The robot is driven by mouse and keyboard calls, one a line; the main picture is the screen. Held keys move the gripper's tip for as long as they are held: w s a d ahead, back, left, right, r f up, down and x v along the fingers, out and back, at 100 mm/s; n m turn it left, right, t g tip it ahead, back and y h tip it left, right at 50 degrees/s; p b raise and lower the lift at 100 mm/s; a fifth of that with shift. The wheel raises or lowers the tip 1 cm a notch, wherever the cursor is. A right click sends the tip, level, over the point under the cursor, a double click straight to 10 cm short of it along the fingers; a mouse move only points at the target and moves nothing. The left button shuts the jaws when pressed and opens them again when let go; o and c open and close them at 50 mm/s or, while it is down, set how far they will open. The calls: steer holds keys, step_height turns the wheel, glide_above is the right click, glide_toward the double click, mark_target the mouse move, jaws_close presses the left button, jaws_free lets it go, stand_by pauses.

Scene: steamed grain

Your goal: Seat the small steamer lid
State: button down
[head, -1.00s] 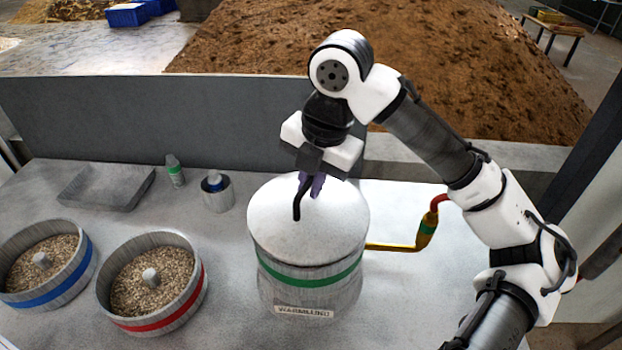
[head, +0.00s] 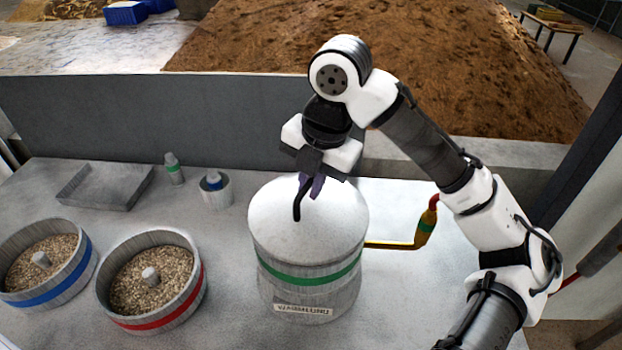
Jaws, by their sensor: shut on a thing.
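The pale, round steamer lid (head: 335,222) is over the top of the wooden steamer (head: 290,293) with a green band and a front label. It looks about level. Whether its rim is fully down all round cannot be told from this view. The fingers partly hide the handle's upper end.
Two open steamers with grain and a central knob stand at left, one blue-banded (head: 62,294), one red-banded (head: 165,317).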

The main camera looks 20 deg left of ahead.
steer(key=shift+f, duration=0.2)
steer(key=shift+f, duration=0.25)
steer(key=shift+f, duration=0.2)
stand_by(0.7)
steer(key=c, duration=1.4)
jaws_free()
step_height(320, 180, up, 14)
steer(key=d, duration=0.2)
steer(key=shift+s+d+f+b, duration=0.2)
steer(key=shift+d+f+b, duration=0.1)
steer(key=shift+b, duration=0.1)
